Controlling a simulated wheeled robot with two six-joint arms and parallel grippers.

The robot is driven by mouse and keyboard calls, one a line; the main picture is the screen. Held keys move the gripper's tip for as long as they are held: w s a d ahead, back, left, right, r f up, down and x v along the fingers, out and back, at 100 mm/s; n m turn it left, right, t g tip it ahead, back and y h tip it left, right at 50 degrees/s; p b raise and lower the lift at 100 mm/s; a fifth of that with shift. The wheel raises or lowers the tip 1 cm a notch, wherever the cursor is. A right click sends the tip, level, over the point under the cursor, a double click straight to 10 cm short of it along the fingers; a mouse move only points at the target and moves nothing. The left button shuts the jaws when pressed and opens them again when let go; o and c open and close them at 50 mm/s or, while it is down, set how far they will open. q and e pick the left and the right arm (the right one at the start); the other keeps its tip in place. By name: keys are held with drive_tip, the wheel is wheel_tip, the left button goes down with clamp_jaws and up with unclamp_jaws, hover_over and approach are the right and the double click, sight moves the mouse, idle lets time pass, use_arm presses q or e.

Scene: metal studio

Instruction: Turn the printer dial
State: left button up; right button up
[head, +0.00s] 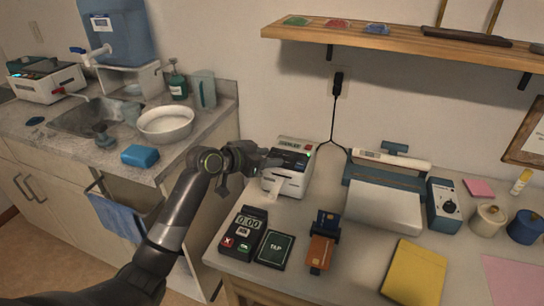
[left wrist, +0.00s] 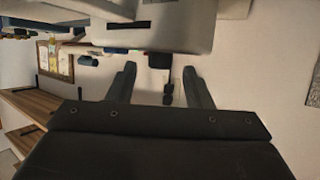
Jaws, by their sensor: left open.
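A dark blue box with a round black dial (head: 449,207) on a pale front plate stands on the right desk. It is beside a wide white-and-blue machine (head: 383,205), which looks like the printer. A small white receipt printer (head: 287,184) with a black top and a paper strip stands further left. My left gripper (head: 262,160) is at the left side of the receipt printer, well away from the dial. In the left wrist view its two fingers (left wrist: 159,70) are apart with nothing held, and a pale machine body is above them. My right gripper is not in view.
A card terminal (head: 243,230), a dark card (head: 275,249) and a card reader (head: 321,243) lie at the desk's front left. A yellow folder (head: 415,273) lies in front of the white-and-blue machine. A shelf (head: 400,43) hangs above.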

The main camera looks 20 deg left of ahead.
use_arm(q)
drive_tip(key=shift+x, duration=0.95)
